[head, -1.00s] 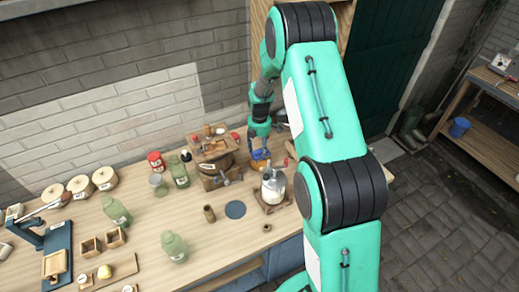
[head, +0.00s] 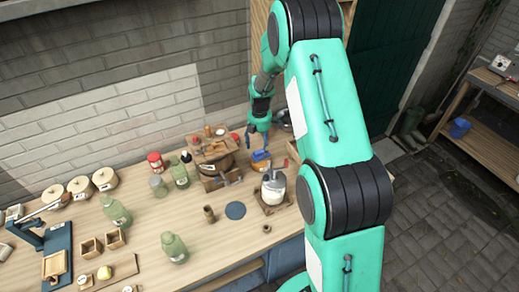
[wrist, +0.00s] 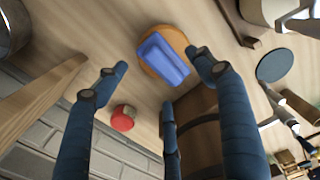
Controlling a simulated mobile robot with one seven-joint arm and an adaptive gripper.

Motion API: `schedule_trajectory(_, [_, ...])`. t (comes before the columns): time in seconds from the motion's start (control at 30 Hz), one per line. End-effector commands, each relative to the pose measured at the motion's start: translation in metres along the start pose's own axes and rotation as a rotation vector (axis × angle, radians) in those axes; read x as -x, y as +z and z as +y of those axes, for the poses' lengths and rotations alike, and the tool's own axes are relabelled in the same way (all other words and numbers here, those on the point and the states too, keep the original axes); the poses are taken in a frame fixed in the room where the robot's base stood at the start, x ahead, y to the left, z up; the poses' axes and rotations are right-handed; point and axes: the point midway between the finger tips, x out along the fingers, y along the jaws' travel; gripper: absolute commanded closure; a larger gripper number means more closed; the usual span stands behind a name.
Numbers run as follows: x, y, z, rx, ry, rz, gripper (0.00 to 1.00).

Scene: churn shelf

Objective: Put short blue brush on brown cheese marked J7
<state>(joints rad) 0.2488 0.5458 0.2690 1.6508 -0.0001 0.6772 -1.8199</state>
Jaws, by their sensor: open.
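The short blue brush (wrist: 163,60) lies on top of a round orange-brown cheese (wrist: 147,66) in the wrist view. In the head view the blue brush (head: 261,155) also shows on the cheese (head: 261,166), at the back right of the bench. No J7 mark is readable. My gripper (head: 258,144) is above the brush, with a gap between them. In the wrist view my gripper (wrist: 155,82) has its fingers spread and nothing between them; the brush lies beyond the fingertips.
A white-lidded pot (head: 273,187) stands just in front of the cheese. A wooden press-like stand (head: 213,155) is close on its left. A flat dark disc (head: 235,210) lies on the bench. A red-topped item (wrist: 123,118) is nearby in the wrist view.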

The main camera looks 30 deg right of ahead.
Motion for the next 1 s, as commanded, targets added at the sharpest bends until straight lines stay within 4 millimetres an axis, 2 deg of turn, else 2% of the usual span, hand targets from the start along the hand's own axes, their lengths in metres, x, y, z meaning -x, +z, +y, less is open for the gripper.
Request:
schedule_trajectory(0.3, [0.055,0.000,0.001,0.000,0.004,-0.001,0.30])
schedule_trajectory(0.5, [0.079,0.000,0.001,0.000,0.002,-0.001,0.30])
schedule_trajectory(0.7, [0.088,0.000,0.000,0.000,0.000,0.000,0.30])
schedule_trajectory(1.0, [0.089,0.000,0.000,0.000,0.000,0.000,0.30])
